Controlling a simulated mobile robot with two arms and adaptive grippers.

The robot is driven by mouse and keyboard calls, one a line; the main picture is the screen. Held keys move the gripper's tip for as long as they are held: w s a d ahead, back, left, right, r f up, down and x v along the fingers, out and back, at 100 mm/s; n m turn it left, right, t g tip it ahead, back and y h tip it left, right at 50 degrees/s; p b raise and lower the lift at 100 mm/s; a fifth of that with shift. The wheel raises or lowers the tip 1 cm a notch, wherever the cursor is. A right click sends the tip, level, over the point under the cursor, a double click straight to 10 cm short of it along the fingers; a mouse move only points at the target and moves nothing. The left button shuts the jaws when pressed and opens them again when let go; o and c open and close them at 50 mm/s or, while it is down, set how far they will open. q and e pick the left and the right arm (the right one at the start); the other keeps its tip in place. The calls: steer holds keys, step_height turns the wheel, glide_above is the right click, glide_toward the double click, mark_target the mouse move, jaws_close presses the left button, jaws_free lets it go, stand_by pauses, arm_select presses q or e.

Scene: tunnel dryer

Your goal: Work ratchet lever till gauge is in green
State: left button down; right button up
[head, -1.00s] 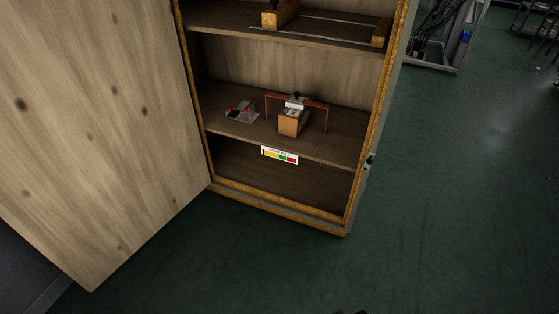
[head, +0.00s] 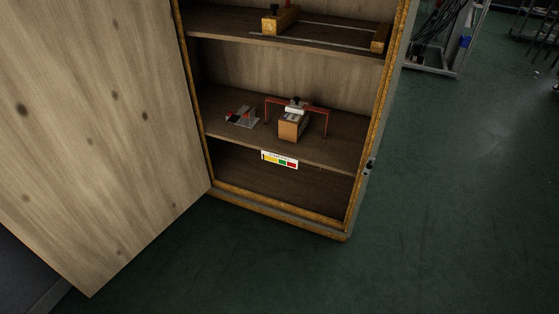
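A gauge strip (head: 280,159) with yellow, green and red bands is fixed to the front edge of the middle shelf. Its pointer is too small to read. On that shelf stands an orange-brown block with a metal top (head: 291,126), under a red frame (head: 318,107) with a dark knob. To its left sits a small grey device with red and black parts (head: 242,117). I cannot tell for certain which part is the ratchet lever. Neither of my grippers is in view.
The wooden cabinet's door (head: 90,120) stands open at the left. An upper shelf (head: 340,45) carries a rail with yellow-brown blocks. The green floor (head: 450,200) in front and to the right is clear. A metal rack with cables (head: 432,45) stands at the back right.

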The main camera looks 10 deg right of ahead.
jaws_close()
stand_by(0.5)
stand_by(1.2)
